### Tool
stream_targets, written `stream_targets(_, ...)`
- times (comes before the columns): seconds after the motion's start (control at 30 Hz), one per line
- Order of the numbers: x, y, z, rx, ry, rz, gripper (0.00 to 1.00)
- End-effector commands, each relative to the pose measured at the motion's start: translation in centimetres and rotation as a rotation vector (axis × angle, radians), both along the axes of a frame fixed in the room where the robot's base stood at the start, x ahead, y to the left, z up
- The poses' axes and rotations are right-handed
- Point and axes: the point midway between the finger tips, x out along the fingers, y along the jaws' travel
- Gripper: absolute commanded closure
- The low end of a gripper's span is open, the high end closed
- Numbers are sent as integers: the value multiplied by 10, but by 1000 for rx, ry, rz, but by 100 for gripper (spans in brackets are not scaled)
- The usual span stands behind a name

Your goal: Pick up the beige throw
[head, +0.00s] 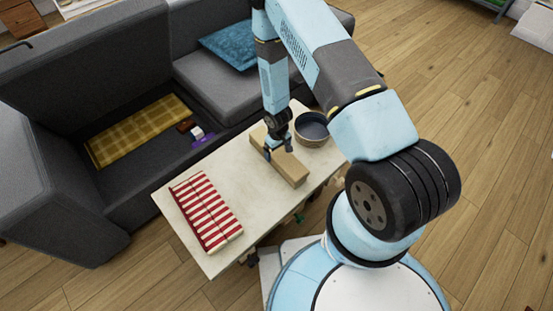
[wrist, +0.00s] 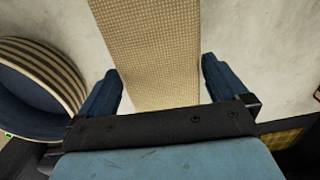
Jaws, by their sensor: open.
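The beige throw (head: 286,166) is a long folded strip lying on the pale table. In the wrist view the throw (wrist: 155,50) shows a woven texture and runs between the two fingers. My gripper (head: 279,150) is over the far part of the throw, pointing down. In the wrist view my gripper (wrist: 162,88) is open, with one dark blue finger on each side of the throw. I cannot tell whether the fingers touch it.
The table (head: 170,190) also bears a red and white striped cloth (head: 207,212) at left and a dark round bowl (head: 312,128) close right of the throw. The bowl (wrist: 35,90) shows at left in the wrist view. A grey sofa (head: 90,70) stands behind, with a yellow checked cloth (head: 135,130).

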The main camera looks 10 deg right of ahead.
Motion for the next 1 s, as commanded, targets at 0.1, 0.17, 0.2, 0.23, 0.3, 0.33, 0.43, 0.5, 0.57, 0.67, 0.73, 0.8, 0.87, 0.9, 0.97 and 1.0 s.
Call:
stream_targets(0.1,0,0,-15,-1,1,-1,0)
stream_targets(0.17,0,0,-21,-1,2,-1,0)
stream_targets(0.2,0,0,-23,-1,1,-1,0)
stream_targets(0.23,0,0,-25,0,0,-1,0)
stream_targets(0.3,1,1,-27,1,-1,-1,0)
stream_targets(0.33,1,1,-27,1,-1,-1,0)
stream_targets(0.43,1,1,-27,1,-1,-1,0)
stream_targets(0.5,1,1,-27,1,-1,-1,0)
stream_targets(0.57,1,1,-27,1,-1,-1,3)
stream_targets(0.67,1,1,-27,0,0,-1,12)
stream_targets(0.73,1,1,-27,0,0,-1,19)
stream_targets(0.8,1,1,-27,0,0,-1,26)
stream_targets(0.87,1,0,-27,0,0,-1,32)
stream_targets(0.9,1,0,-27,0,0,-1,35)
stream_targets(0.97,1,0,-27,0,0,-1,41)
stream_targets(1.0,1,0,-27,0,0,-1,45)
